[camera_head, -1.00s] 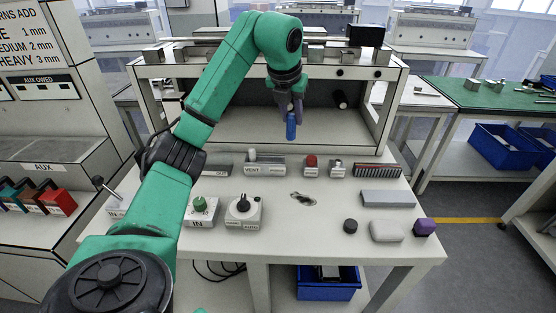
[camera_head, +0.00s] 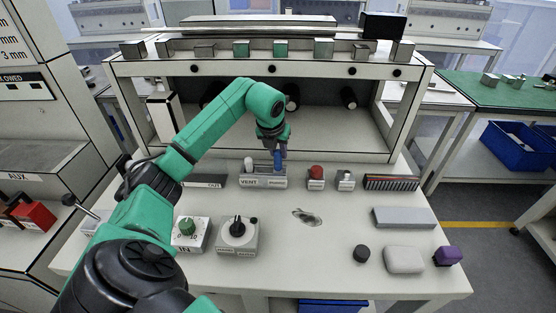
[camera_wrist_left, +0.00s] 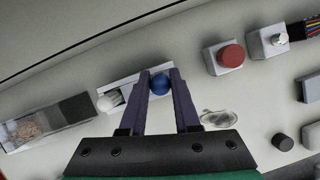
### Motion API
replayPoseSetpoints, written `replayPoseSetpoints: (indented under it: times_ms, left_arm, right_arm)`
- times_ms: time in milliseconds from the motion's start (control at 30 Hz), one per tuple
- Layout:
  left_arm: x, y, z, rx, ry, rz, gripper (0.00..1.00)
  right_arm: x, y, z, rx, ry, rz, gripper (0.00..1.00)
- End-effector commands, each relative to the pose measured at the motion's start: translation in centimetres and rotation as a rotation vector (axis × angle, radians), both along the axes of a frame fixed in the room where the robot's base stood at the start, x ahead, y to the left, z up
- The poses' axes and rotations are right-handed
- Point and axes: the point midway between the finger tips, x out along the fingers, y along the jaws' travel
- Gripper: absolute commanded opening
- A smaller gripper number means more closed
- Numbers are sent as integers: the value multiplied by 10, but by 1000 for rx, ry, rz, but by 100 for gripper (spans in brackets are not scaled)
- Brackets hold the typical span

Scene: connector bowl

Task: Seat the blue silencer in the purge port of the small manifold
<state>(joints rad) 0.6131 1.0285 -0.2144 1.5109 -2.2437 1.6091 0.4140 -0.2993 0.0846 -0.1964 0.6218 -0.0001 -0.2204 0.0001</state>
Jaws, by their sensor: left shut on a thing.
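The small manifold (camera_head: 263,182) is a low grey block on the table, marked VENT on its left part and PURGE on its right. A white plug-like piece (camera_head: 248,165) stands upright on the VENT side. My left gripper (camera_head: 277,150) is shut on the blue silencer (camera_head: 278,163) and holds it upright at the PURGE end. Its lower end meets the manifold's top in the picture; I cannot tell how deep it sits. In the left wrist view the blue silencer (camera_wrist_left: 160,84) is between the two dark fingers (camera_wrist_left: 161,76), beside the white piece (camera_wrist_left: 105,103). The port is hidden.
Right of the manifold stand a red button box (camera_head: 316,178) and a small metal-topped box (camera_head: 346,180). Two knob boxes (camera_head: 237,236) (camera_head: 190,234) stand nearer, left. A grey block (camera_head: 404,218), white block (camera_head: 403,260) and purple piece (camera_head: 447,256) lie right. The table's middle is mostly clear.

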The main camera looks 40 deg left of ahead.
Motion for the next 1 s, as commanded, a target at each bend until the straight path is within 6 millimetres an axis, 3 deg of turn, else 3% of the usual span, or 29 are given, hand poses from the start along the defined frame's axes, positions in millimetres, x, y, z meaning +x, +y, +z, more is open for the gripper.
replayPoseSetpoints:
  times_ms: [167, 433, 467, 533, 833, 1000]
  left_arm:
    - [-1, 0, -31, -1, 3, -1, 0]
    - [0, 0, -34, 1, 1, -1, 0]
    - [0, 0, -34, 1, 1, -1, 34]
    - [0, 0, -34, 1, 1, -1, 60]
    - [0, 0, -32, 1, 1, -1, 60]
    - [-6, -2, -15, 3, -3, -2, 60]
  right_arm:
    - [6, 10, 4, 15, -11, 0, 48]
    - [0, 10, 1, 13, -1, 1, 48]
    - [0, 9, 1, 12, 0, 1, 48]
    - [-1, 8, 2, 11, 0, 2, 48]
    - [-2, 3, 3, 4, 4, 3, 48]
    - [-2, 3, -1, 3, 4, 3, 48]
